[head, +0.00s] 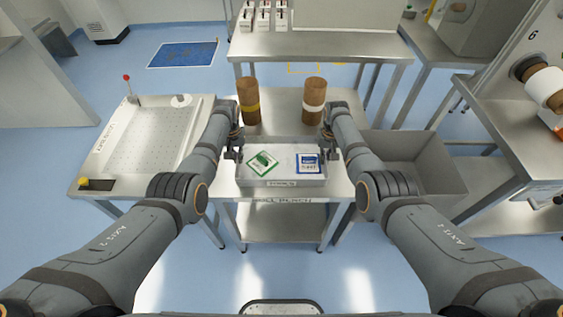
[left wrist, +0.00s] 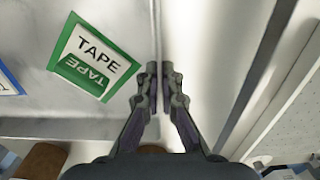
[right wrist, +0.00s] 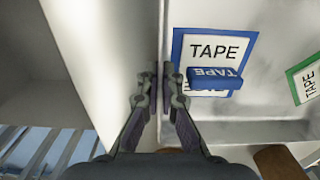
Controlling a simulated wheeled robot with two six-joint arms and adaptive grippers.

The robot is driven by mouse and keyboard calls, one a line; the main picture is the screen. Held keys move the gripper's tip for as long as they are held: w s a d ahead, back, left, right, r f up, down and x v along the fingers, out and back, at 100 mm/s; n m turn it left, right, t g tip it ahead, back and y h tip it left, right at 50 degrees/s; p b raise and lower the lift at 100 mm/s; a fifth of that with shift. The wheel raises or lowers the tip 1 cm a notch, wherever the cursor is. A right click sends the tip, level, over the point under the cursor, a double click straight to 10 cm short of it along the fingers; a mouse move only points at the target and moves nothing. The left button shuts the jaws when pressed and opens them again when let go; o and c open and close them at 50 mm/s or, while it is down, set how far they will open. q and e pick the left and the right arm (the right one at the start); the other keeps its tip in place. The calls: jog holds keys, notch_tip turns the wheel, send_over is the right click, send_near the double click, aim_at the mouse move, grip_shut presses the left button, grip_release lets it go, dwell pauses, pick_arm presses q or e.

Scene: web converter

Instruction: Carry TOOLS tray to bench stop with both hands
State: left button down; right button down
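The TOOLS tray (head: 281,183) is a shallow grey metal tray at the front of the steel bench (head: 226,189); I cannot tell whether it rests or is slightly raised. A green-bordered TAPE card with a green block (head: 263,162) lies inside at left. A blue-bordered TAPE card with a blue block (head: 308,163) lies inside at right. My left gripper (head: 236,153) is closed on the left wall, which shows as a thin edge between its fingers in the left wrist view (left wrist: 158,80). My right gripper (head: 329,153) grips the right wall likewise. I cannot make out the bench stop.
A perforated table (head: 146,145) is at left. An empty grey bin (head: 415,170) is at right. A steel table (head: 320,45) stands at the back.

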pick_arm(q)
jog(key=shift+r, duration=0.1)
pick_arm(e)
jog(key=shift+r, duration=0.1)
